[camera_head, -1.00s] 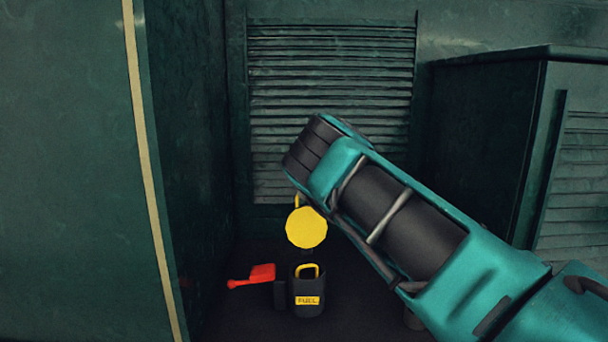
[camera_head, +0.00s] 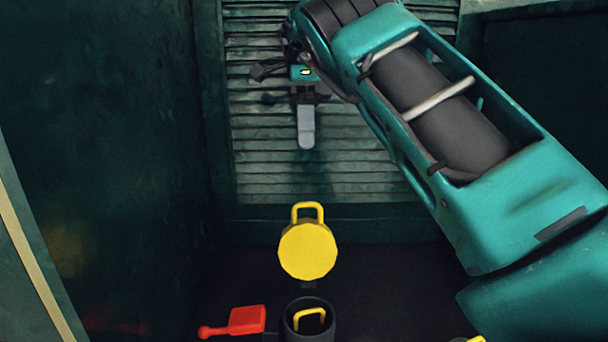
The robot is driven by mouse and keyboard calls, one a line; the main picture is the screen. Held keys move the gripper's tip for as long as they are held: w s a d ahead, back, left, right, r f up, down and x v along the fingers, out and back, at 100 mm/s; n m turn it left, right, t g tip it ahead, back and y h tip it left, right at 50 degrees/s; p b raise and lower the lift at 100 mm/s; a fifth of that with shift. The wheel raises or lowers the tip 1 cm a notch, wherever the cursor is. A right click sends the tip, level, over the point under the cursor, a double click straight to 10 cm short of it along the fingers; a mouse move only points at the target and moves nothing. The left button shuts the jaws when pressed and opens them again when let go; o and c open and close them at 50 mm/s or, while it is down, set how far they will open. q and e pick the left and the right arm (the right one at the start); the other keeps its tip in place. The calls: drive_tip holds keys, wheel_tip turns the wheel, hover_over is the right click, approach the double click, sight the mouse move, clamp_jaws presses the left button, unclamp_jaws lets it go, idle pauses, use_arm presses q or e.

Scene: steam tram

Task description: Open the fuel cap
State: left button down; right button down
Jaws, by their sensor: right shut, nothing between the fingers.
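The yellow fuel cap (camera_head: 308,250) is a round disc standing upright, its face toward me, with a yellow loop handle at its top. It stands above and behind the dark fuel container (camera_head: 289,326), whose round mouth is uncovered. A second yellow loop (camera_head: 310,318) shows inside that mouth. My right gripper (camera_head: 306,145) is shut and empty, pointing down in front of the louvres, above the cap and apart from it. My left gripper is not in view.
A red scoop-like piece (camera_head: 246,320) lies left of the container. A louvred panel (camera_head: 350,180) stands behind, with a dark green wall (camera_head: 100,170) at left. A small yellow bit (camera_head: 475,339) shows at the bottom edge. The dark floor right of the container looks clear.

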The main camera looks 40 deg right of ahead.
drive_tip(key=b+x, duration=0.2)
drive_tip(key=x, duration=0.7)
drive_tip(key=shift+f+b, duration=0.15)
drive_tip(key=shift+b, duration=0.2)
drive_tip(key=shift+a, duration=0.15)
